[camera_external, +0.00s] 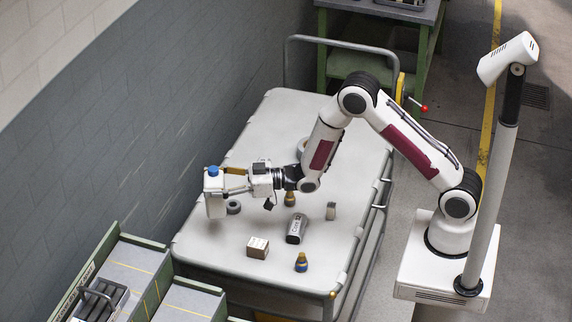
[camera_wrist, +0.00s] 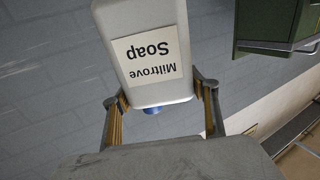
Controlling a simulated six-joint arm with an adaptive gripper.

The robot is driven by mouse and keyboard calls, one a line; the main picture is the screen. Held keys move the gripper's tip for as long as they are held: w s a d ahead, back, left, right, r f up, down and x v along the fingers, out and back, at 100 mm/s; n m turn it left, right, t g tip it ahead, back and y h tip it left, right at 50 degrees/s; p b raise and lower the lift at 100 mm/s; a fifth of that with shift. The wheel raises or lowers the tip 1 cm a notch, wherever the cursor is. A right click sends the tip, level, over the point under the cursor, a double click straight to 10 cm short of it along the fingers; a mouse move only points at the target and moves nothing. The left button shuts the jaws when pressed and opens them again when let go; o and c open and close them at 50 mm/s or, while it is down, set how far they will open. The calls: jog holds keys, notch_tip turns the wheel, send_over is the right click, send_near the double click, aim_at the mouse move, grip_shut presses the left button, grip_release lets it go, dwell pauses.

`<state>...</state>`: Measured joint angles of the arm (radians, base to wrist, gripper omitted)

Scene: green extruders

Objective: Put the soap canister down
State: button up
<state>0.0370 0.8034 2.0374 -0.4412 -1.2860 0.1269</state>
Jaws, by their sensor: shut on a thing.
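The soap canister (camera_external: 215,196) is a white, box-like container with a blue cap. It hangs upright in my gripper (camera_external: 228,182) at the left edge of the cart, in the external view. In the wrist view the canister (camera_wrist: 143,80) shows its label, "Miltrove Soap", upside down. The two fingers of my gripper (camera_wrist: 160,108) are on either side of its capped end and shut on it. Its lower end is cut off in the wrist view. From the external view I cannot tell exactly how high it is above the cart top.
The cart's far part is largely clear. A wall stands to the left; green benches (camera_external: 110,262) are at lower left.

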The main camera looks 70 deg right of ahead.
aim_at(215, 207)
jog(key=shift+a+r, duration=0.1)
jog(key=shift+r, duration=0.15)
jog(key=shift+f, duration=0.15)
jog(key=shift+f, duration=2.8)
jog(key=shift+f, duration=0.1)
jog(key=shift+f, duration=1.95)
jog(key=shift+f, duration=0.1)
jog(key=o, duration=1.6)
jog(key=shift+f, duration=0.15)
jog(key=shift+r, duration=0.2)
